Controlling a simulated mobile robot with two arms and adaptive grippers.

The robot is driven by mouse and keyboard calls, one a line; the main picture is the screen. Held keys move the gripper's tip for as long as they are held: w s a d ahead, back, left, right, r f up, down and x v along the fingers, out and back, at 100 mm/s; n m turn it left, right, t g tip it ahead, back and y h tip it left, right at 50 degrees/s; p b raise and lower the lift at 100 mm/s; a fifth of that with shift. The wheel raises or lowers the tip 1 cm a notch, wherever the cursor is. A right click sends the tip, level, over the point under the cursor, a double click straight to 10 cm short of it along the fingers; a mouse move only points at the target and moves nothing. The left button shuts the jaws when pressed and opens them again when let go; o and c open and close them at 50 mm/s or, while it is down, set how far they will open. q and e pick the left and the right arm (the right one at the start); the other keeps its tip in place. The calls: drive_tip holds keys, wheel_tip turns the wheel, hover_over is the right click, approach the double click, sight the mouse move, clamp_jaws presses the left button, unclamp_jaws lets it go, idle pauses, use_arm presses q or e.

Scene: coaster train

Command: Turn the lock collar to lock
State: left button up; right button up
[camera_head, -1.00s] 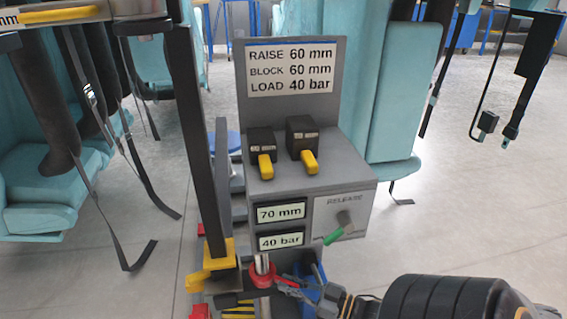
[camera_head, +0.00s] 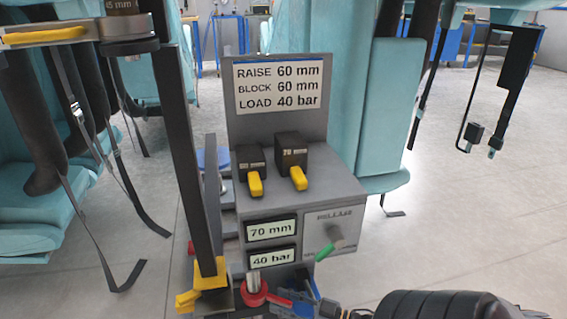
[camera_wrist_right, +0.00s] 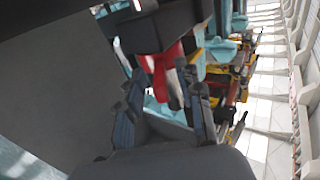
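The red lock collar (camera_head: 250,297) sits around a silver rod (camera_head: 254,281) at the bottom of the head view, below the 40 bar display. A short red handle sticks out from it to the right. My right gripper (camera_head: 292,300) is at that handle's end, low in the head view. In the right wrist view its two dark fingers (camera_wrist_right: 163,88) stand apart, with a red part (camera_wrist_right: 168,72) at and beyond the tips. I see no clear grip on it. Part of the collar is cut by dark parts. My left gripper is not in view.
A grey console stands above the collar with a sign (camera_head: 279,87), two yellow-levered black blocks, a 70 mm display (camera_head: 271,229) and a green-tipped release lever (camera_head: 328,246). A dark post (camera_head: 187,150) on a yellow foot (camera_head: 208,277) rises left. Teal seats hang around.

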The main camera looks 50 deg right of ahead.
drive_tip(key=v, duration=1.1)
drive_tip(key=shift+s, duration=0.3)
drive_tip(key=shift+d, duration=0.1)
